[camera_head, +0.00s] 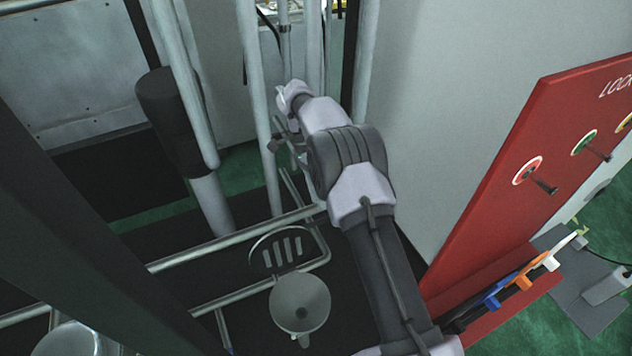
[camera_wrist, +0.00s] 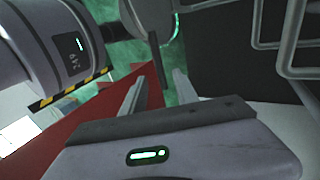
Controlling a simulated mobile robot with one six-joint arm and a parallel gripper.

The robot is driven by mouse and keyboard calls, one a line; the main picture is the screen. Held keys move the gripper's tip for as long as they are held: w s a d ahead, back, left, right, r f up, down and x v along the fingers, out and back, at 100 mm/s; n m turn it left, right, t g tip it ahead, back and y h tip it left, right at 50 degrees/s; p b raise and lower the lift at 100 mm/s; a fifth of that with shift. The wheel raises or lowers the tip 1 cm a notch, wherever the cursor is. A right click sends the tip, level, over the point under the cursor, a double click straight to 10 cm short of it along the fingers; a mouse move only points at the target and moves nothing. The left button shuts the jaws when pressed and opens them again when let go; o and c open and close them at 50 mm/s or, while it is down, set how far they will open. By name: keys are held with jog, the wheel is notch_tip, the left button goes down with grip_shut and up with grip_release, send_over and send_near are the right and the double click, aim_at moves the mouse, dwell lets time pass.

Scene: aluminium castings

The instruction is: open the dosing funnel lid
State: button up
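A grey round bowl shape (camera_head: 299,302) with a dark central hole and a small spout at its front edge, which looks like a funnel, sits low in the centre of the head view. A dark slotted rounded plate (camera_head: 281,250) stands just behind it; I cannot tell whether it is a lid. My gripper (camera_head: 277,143) is up and behind these, near the upright pipes, well apart from the funnel shape. In the wrist view my gripper (camera_wrist: 159,76) has two pale fingers apart. A dark narrow bar (camera_wrist: 155,57) shows between them, apparently beyond the tips. No closed lid is clearly visible.
Metal tube rails (camera_head: 235,238) and upright pipes (camera_head: 262,110) surround the area. A grey wall or cabinet (camera_head: 455,90) stands right of my arm. A red lockout board (camera_head: 560,150) with hooks and coloured tags is at the right. A black cylinder (camera_head: 170,105) stands at the left.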

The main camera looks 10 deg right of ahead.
jog(key=p+v, duration=0.3)
jog(key=v, duration=0.2)
jog(key=shift+r, duration=0.2)
jog(key=shift+w, duration=0.15)
notch_tip(320, 180, up, 6)
jog(key=s+d+n+t+b, duration=0.2)
jog(key=n+b, duration=0.1)
jog(key=b, duration=0.5)
jog(key=s+d+r+n+t+y+b, duration=0.2)
jog(key=s+r+n+t+b, duration=0.15)
jog(key=s+b, duration=0.6)
jog(key=s+f+n+t+y+b, duration=0.1)
jog(key=s+f+t+b, duration=0.2)
jog(key=s+f, duration=0.4)
jog(key=s+f+n+t+b, duration=0.2)
jog(key=s+f+b, duration=0.3)
jog(key=s, duration=0.8)
jog(key=shift+a+f+t+y+b, duration=0.35)
jog(key=shift+f+t+y, duration=0.1)
jog(key=shift+f, duration=0.55)
jog(key=shift+n, duration=0.35)
